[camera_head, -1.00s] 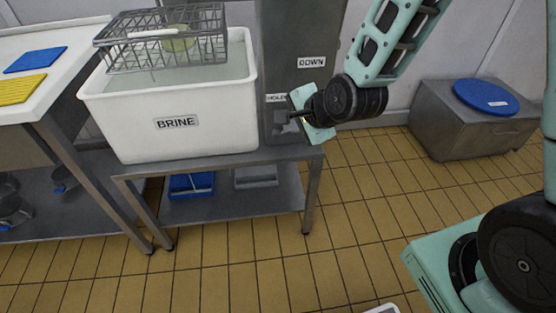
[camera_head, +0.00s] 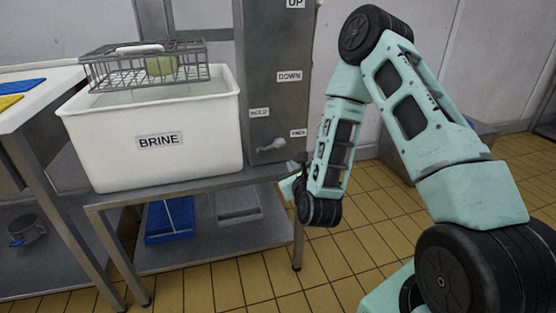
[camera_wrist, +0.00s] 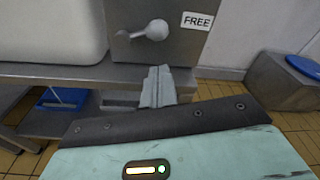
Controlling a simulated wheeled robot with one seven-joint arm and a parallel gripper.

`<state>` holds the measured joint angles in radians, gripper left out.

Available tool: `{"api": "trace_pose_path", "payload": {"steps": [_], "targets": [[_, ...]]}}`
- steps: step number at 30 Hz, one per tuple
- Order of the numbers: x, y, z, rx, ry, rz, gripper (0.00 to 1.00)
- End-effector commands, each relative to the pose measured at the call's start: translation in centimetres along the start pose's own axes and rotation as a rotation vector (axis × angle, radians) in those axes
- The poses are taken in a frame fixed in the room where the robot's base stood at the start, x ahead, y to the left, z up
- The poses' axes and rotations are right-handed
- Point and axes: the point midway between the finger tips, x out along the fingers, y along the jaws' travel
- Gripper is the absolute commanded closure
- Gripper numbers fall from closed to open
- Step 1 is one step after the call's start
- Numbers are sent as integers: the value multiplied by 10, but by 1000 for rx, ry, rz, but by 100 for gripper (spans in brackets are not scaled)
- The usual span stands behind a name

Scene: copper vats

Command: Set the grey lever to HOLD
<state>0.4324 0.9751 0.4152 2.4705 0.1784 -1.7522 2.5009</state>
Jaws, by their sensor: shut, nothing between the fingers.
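The grey lever (camera_head: 272,145) is on the grey metal post (camera_head: 277,100), low down, and it also shows in the wrist view (camera_wrist: 155,30). It points to the right and slightly up, toward the FREE label (camera_head: 299,133). The HOLD label (camera_head: 259,113) is above it to the left. My gripper (camera_head: 291,184) is below and a little right of the lever, near the bench's right end, apart from the lever. In the wrist view its fingers (camera_wrist: 158,82) are shut and empty, below the lever knob. My forearm partly hides the gripper in the head view.
A white BRINE vat (camera_head: 160,150) stands on the metal bench (camera_head: 200,186) left of the post. A wire basket (camera_head: 140,68) holding something pale green is over it. UP and DOWN labels (camera_head: 289,76) are higher on the post.

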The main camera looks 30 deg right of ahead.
Motion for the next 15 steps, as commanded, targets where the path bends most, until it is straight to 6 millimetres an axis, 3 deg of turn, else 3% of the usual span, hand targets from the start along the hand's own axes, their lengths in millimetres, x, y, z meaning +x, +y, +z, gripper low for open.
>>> {"api": "trace_pose_path", "payload": {"steps": [8, 15], "targets": [[2, 0, 1, -2, -1, 1, 100], [34, 0, 1, -3, -4, -1, 100]]}}
